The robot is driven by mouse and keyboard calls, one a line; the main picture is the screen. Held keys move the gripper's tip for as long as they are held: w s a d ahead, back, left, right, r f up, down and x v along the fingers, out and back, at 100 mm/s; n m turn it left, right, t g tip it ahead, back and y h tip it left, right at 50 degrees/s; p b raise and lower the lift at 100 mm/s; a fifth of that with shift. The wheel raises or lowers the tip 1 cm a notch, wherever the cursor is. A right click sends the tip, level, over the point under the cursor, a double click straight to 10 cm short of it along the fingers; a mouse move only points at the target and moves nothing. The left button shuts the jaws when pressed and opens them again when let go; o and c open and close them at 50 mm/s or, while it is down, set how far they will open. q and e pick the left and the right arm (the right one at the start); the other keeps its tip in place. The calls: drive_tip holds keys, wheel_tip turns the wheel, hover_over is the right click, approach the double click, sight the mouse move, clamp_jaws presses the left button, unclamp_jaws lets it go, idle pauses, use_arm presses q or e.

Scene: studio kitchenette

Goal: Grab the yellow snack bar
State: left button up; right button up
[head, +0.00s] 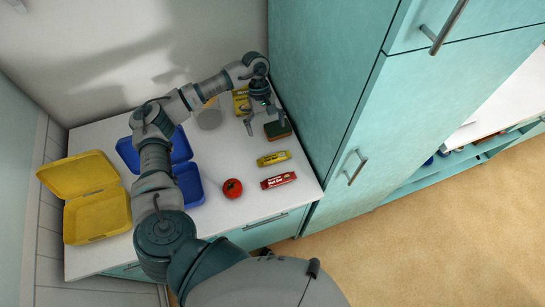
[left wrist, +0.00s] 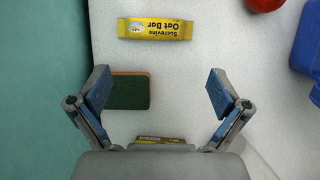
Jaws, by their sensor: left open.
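The yellow snack bar (head: 273,158) lies flat on the white counter in the head view, just above a red bar. It also shows in the left wrist view (left wrist: 155,29), at the top centre, with "Oat Bar" printed on it. My left gripper (head: 264,127) is open and empty above the counter, behind the bar. In the left wrist view its two fingers (left wrist: 160,92) are spread wide, and the bar lies beyond the fingertips, apart from them. My right gripper is not in view.
A green and brown sponge (head: 277,130) sits beside my left gripper. A red bar (head: 278,181) and a tomato (head: 232,188) lie nearer the counter's front edge. Blue (head: 186,185) and yellow (head: 97,217) open boxes stand left. A tall teal cabinet (head: 335,90) borders the right.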

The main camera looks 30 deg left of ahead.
use_arm(q)
hover_over(274, 156)
drive_tip(key=w+a, duration=0.2)
drive_tip(key=a, duration=0.1)
wheel_tip(274, 156, down, 5)
drive_tip(key=shift+s+d+r+p, duration=0.15)
drive_tip(key=shift+r+p, duration=0.05)
drive_tip(key=shift+p, duration=0.15)
drive_tip(key=shift+s+d+f, duration=0.2)
drive_tip(key=shift+d+f, duration=0.15)
drive_tip(key=shift+d, duration=0.3)
drive_tip(key=p+x, duration=0.1)
drive_tip(key=x, duration=0.3)
drive_tip(key=shift+f+p, duration=0.3)
drive_tip(key=shift+a+f, duration=0.15)
drive_tip(key=shift+f, duration=0.05)
drive_tip(key=shift+a+f, duration=0.1)
drive_tip(key=shift+a, duration=0.1)
drive_tip(key=shift+d, duration=0.15)
drive_tip(key=c, duration=0.7)
drive_tip(key=shift+d, duration=0.15)
drive_tip(key=shift+c, duration=0.9)
drive_tip(key=shift+d, duration=0.2)
